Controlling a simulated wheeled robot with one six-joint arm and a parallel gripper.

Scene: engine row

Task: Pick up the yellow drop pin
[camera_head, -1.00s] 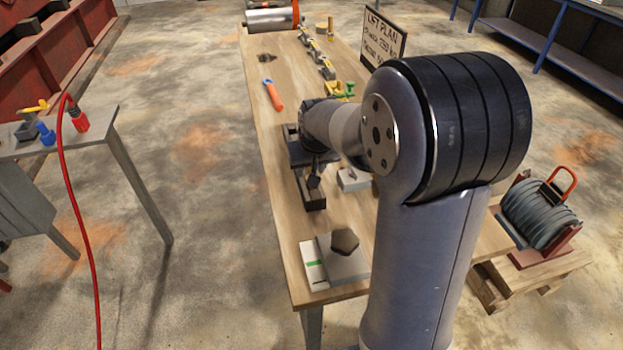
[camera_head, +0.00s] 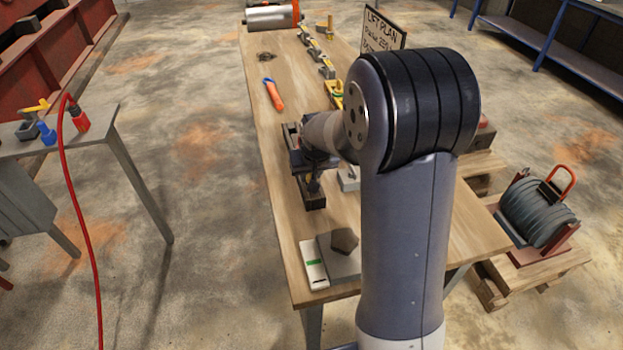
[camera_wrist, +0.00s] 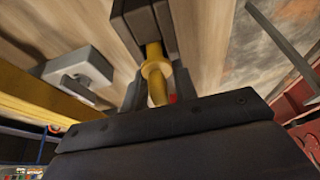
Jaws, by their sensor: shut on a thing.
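The yellow drop pin (camera_wrist: 158,78) shows in the wrist view, with a collar around its middle. My gripper (camera_wrist: 160,92) is shut on it, with dark fingers on both sides. The pin's far end meets a long dark block (camera_wrist: 143,18); I cannot tell whether it is inside the block or only in front of it. In the head view my gripper (camera_head: 313,180) is low over a dark tray-like block (camera_head: 313,202) on the wooden table, and the pin is hidden there by the arm.
A grey block with a hole (camera_wrist: 80,72) lies beside the gripper. On the table (camera_head: 285,235) are an orange-handled tool (camera_head: 273,94), a grey plate (camera_head: 340,262) and a white strip with a green mark (camera_head: 313,263). A lift plan sign (camera_head: 383,28) stands farther back.

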